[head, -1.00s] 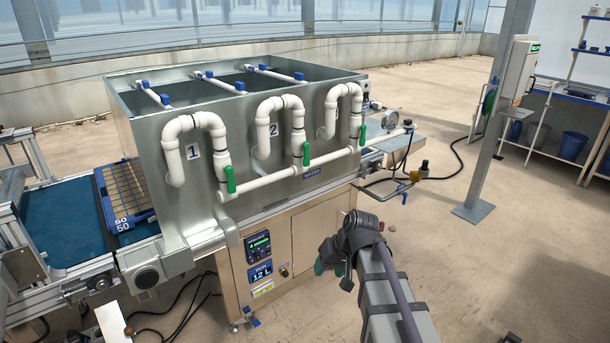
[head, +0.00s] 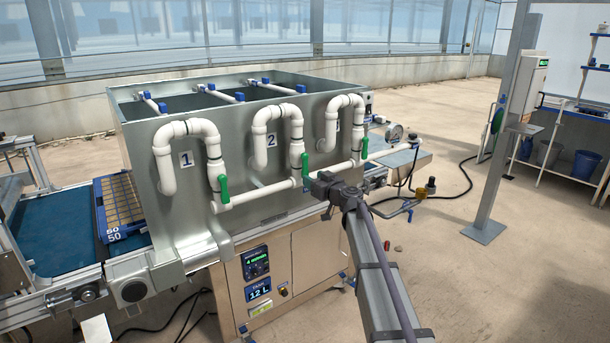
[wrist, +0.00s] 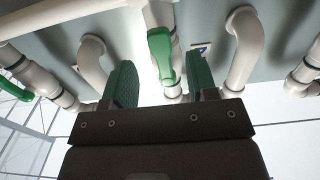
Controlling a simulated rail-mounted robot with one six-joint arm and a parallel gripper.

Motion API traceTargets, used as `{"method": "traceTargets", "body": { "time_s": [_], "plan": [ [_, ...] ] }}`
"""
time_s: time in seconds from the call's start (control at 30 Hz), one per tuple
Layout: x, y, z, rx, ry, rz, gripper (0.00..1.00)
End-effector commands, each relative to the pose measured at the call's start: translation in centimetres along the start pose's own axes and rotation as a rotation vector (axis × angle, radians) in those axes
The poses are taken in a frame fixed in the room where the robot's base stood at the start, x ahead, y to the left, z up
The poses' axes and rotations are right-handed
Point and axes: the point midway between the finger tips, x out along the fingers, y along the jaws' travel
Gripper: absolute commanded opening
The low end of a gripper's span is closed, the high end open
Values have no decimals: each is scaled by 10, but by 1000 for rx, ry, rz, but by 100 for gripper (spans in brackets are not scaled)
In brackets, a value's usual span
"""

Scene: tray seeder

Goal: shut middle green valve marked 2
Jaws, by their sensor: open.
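The middle green valve handle (head: 305,165) is on the white pipe at the plate marked 2 (head: 271,141). It stands upright, in line with its vertical pipe. In the wrist view, the green handle (wrist: 162,58) shows between and beyond my two green fingers. My gripper (wrist: 161,72) is open and empty, with a finger to each side of the handle in the picture. I cannot tell how much distance is left to it. In the head view my gripper (head: 318,188) is just below and right of that handle, and its fingertips are hard to make out.
Similar green handles are at the left pipe marked 1 (head: 223,188) and at the right pipe (head: 364,148). A white horizontal pipe (head: 262,193) runs along the tank front close to my gripper. The floor at right is mostly open.

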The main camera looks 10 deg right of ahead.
Motion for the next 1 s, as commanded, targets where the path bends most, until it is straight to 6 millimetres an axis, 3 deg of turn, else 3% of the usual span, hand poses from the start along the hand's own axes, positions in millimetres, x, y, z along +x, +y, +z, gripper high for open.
{"method": "traceTargets", "body": {
  "time_s": [0.03, 0.2, 0.5, 1.0],
  "plan": [
    [16, 2, 0, 0, 0, -1, 53],
    [50, 1, 0, 0, 0, -1, 53],
    [56, 0, 0, 1, 0, 0, 53],
    [56, 0, 0, 1, 0, 0, 6]
  ]
}}
